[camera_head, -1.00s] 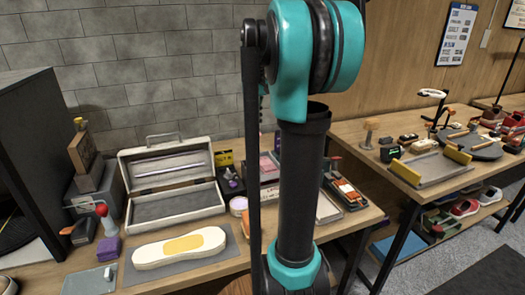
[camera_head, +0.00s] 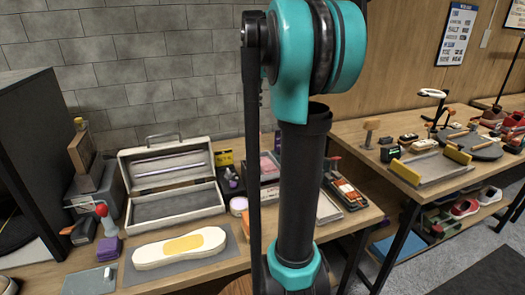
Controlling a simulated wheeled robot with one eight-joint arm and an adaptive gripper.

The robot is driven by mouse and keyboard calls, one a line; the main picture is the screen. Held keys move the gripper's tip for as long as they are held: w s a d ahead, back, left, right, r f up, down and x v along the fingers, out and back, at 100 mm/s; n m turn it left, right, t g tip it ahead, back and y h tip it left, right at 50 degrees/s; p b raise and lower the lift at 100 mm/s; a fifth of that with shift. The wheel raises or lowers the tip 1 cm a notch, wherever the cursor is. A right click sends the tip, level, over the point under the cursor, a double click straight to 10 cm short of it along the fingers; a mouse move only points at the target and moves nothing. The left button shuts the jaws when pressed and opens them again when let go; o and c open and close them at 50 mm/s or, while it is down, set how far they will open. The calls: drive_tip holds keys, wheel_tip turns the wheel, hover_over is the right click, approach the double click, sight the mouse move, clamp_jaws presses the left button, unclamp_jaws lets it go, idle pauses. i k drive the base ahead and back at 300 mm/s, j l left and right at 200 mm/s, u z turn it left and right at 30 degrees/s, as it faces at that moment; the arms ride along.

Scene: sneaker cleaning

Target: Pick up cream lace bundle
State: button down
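I cannot make out a cream lace bundle for certain in the head view. A small round cream-coloured item (camera_head: 238,206) sits on the left workbench beside the open case, but it is too small to tell what it is. My teal and black arm stands across the middle of the view and hides part of the bench behind it. My gripper is out of view.
The left bench (camera_head: 238,265) holds an open grey case (camera_head: 178,207), a white sole-shaped piece (camera_head: 150,257) on a grey mat, a purple block (camera_head: 108,248) and a red-knobbed tool (camera_head: 102,211). A right bench (camera_head: 345,132) carries a metal tray (camera_head: 435,172); shoes (camera_head: 464,208) sit below.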

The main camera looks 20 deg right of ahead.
sight(267, 166)
drive_tip(key=k, duration=1)
